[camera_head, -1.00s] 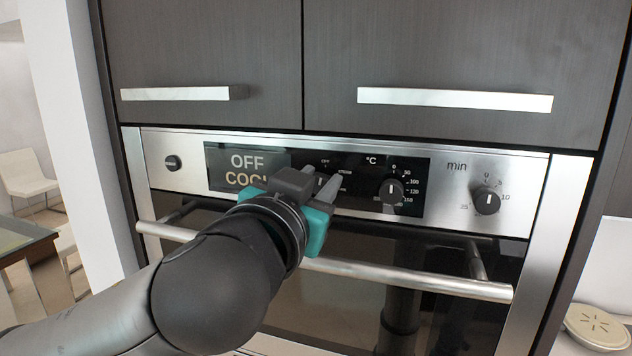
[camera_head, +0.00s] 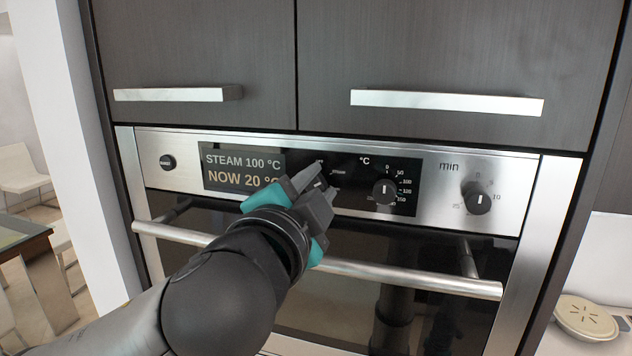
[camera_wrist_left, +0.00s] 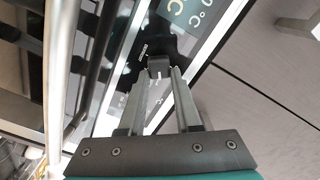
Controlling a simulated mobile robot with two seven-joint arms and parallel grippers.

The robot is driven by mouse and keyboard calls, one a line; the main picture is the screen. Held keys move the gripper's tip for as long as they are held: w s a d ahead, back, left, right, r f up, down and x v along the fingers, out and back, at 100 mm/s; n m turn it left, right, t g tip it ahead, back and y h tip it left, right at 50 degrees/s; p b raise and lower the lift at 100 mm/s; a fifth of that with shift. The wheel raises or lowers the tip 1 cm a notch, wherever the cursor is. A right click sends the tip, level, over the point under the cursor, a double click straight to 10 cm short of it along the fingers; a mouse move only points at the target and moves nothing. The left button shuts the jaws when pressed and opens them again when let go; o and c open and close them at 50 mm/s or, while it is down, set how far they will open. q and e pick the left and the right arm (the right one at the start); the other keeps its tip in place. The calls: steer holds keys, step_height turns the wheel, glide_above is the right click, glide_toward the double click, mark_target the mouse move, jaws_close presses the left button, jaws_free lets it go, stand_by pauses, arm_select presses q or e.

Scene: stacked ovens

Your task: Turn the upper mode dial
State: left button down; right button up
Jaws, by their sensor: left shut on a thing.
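The upper oven's control panel (camera_head: 135,168) is a steel strip with a black centre. My left gripper (camera_head: 318,184) is at the mode dial, left of the °C dial (camera_head: 385,190). In the left wrist view the mode dial (camera_wrist_left: 158,66) is a small black knob between the tips of the left gripper (camera_wrist_left: 160,74), which is shut on it. In the head view the gripper hides most of this dial. The display (camera_head: 243,167) reads "STEAM 100 °C" and "NOW 20 °C". My right gripper is not in view.
The min dial (camera_head: 477,196) is on the panel's right. The oven door's bar handle (camera_head: 400,278) runs just below the panel, under my left arm. Cabinet doors with flat handles (camera_head: 446,102) are above. A round cream object (camera_head: 586,318) lies at the lower right.

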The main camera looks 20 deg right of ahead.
arm_select(q)
steer(key=shift+m, duration=0.3)
steer(key=c, duration=0.6)
jaws_free()
